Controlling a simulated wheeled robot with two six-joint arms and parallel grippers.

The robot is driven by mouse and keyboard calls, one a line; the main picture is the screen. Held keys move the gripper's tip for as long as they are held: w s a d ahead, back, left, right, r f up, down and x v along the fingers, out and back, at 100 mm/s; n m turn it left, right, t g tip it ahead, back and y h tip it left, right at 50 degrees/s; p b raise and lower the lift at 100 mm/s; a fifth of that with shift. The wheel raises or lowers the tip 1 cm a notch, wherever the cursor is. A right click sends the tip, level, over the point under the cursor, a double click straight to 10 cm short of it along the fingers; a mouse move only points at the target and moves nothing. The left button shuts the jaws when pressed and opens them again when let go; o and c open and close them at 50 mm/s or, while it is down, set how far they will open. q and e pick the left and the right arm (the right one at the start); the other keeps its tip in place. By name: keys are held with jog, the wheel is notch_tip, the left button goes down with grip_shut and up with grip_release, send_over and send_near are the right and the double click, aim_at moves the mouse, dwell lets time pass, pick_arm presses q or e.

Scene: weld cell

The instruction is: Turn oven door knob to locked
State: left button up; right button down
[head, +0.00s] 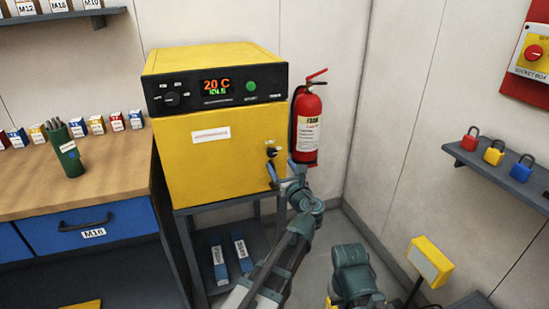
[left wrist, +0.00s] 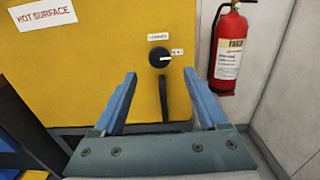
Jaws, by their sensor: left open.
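The yellow oven (head: 222,150) stands on a dark frame with its door facing me. The round black door knob (head: 271,152) is at the right of the door. My left gripper (head: 280,170) is open in front of the door, just below the knob. In the left wrist view its blue fingers (left wrist: 160,76) straddle the handle's line; contact cannot be told. My right gripper is out of view.
A red fire extinguisher (head: 306,125) hangs close to the right of the oven. A wooden-topped workbench (head: 100,180) with a green pen cup (head: 67,158) is at left. A shelf with padlocks (head: 500,168) is on the right wall. A yellow lamp-like box (head: 430,262) stands at lower right.

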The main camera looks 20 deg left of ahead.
aim_at(273, 154)
pick_arm(q)
jog(key=shift+x, duration=3.15)
jog(key=shift+c, duration=0.2)
grip_shut()
